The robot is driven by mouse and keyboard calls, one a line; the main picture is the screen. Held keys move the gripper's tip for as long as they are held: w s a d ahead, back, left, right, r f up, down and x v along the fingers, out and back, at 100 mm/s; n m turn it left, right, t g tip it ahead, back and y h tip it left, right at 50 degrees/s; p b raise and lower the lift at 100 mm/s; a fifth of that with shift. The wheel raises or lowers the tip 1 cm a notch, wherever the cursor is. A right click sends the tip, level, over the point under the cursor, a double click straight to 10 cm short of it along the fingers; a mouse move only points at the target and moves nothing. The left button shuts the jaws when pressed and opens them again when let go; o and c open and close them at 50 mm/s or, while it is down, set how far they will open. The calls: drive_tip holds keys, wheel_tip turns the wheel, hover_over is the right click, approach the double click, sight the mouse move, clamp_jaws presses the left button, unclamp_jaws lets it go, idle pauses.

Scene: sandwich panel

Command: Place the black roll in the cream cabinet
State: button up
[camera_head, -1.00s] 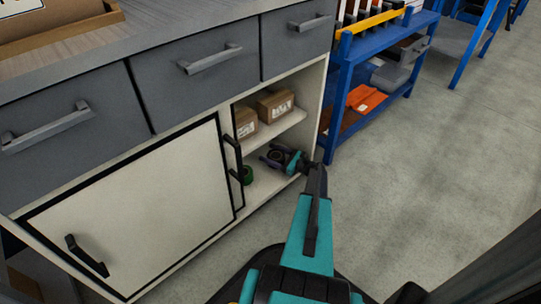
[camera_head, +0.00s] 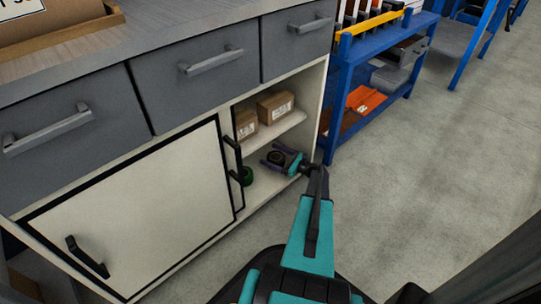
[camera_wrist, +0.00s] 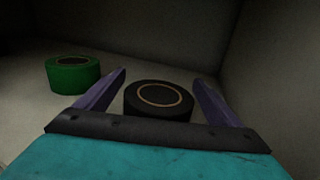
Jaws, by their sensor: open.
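The black roll (camera_wrist: 158,100) lies flat between the open fingers of my gripper (camera_wrist: 159,78) in the wrist view. It appears to rest on the cabinet's lower floor, with a gap to each finger; its near edge is hidden by the gripper body. The cream cabinet (camera_head: 135,215) has an open compartment at its right end. In the head view my gripper (camera_head: 277,157) reaches into the lower part of this compartment, below the shelf, and the black roll shows small and dark between its fingers. A green roll (camera_wrist: 73,73) stands to the left of my gripper.
Two cardboard boxes (camera_head: 275,107) sit on the shelf above my gripper. A cabinet side wall (camera_wrist: 275,75) is close on the right in the wrist view. Grey drawers (camera_head: 200,85) are above. A blue rack (camera_head: 345,95) stands right of the cabinet; the floor in front is clear.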

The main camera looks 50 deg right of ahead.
drive_tip(key=p+v, duration=0.2)
drive_tip(key=v, duration=0.9)
drive_tip(key=shift+p, duration=0.4)
drive_tip(key=shift+s, duration=0.15)
